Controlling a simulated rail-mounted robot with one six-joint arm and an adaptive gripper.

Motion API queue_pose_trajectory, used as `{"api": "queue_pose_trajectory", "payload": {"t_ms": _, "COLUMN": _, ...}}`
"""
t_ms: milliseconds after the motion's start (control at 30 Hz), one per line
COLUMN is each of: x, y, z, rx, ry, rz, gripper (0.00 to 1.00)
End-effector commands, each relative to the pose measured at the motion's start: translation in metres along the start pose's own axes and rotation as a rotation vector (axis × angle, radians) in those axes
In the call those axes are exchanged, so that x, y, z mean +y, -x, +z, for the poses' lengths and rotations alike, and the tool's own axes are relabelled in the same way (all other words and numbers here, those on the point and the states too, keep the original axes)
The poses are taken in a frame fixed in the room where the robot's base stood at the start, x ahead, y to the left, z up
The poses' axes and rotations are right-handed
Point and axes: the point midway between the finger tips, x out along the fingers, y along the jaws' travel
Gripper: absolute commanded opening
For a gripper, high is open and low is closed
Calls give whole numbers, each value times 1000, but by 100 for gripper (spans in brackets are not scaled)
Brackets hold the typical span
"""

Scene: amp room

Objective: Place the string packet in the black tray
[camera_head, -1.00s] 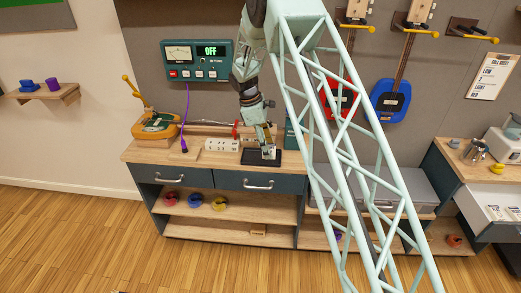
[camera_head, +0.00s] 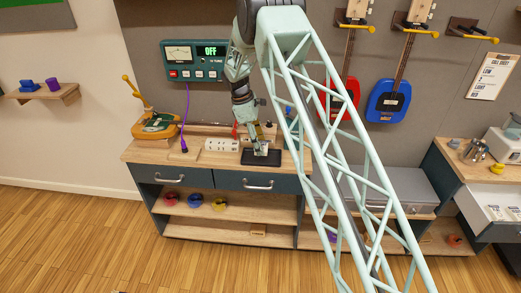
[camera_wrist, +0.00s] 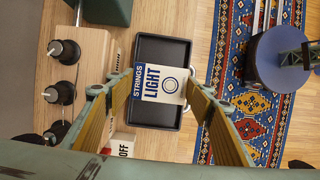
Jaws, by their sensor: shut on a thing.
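In the head view my gripper (camera_head: 259,144) points down over the black tray (camera_head: 250,160) on the wooden bench top. The packet is a small pale patch there. I cannot tell whether it touches the tray floor.
A white power strip (camera_head: 221,145) stands left of the tray. Black knobs (camera_wrist: 63,93) on a wooden block are at the left in the wrist view. The bench edge and a patterned rug (camera_wrist: 231,60) below are at the right. Drawers (camera_head: 245,181) are under the bench.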

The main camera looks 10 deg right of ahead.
Motion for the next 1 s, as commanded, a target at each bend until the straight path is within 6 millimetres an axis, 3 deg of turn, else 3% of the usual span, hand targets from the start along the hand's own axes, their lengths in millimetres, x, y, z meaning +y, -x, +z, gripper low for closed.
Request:
{"api": "queue_pose_trajectory", "payload": {"t_ms": 300, "x": 0, "y": -26, "z": -8, "rx": 0, "ry": 0, "rz": 0, "gripper": 38}}
{"api": "queue_pose_trajectory", "payload": {"t_ms": 1000, "x": 0, "y": -34, "z": -10, "rx": 0, "ry": 0, "rz": 0, "gripper": 38}}
